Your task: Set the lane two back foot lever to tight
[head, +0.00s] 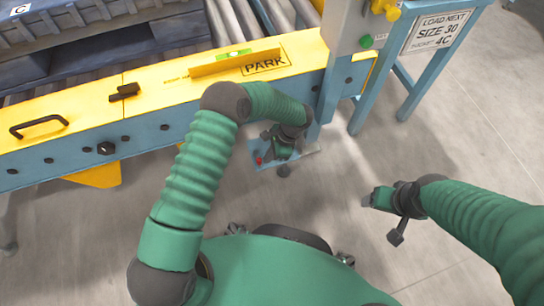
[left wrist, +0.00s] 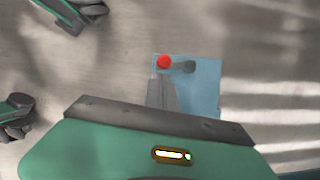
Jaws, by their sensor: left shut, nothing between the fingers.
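A small blue foot plate (head: 268,157) sits low near the floor, beside the conveyor frame. A red ball knob (head: 258,160) shows at its left side. In the left wrist view the blue plate (left wrist: 204,92) lies ahead of my gripper, with the red knob (left wrist: 164,61) at its upper left corner and a dark round shape beside the knob. My left gripper (head: 284,152) is shut and empty, over the plate; whether it touches anything I cannot tell. My right gripper (head: 372,200) is over bare floor on the right, its jaw gap unclear. No tight marking is readable.
The yellow conveyor rail (head: 160,96), marked PARK, runs behind my left arm. It carries a black handle (head: 38,126) and a dark latch (head: 125,91). A grey post (head: 345,40) with a green button (head: 367,41) and a blue-framed sign (head: 438,32) stand right. Floor in front is clear.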

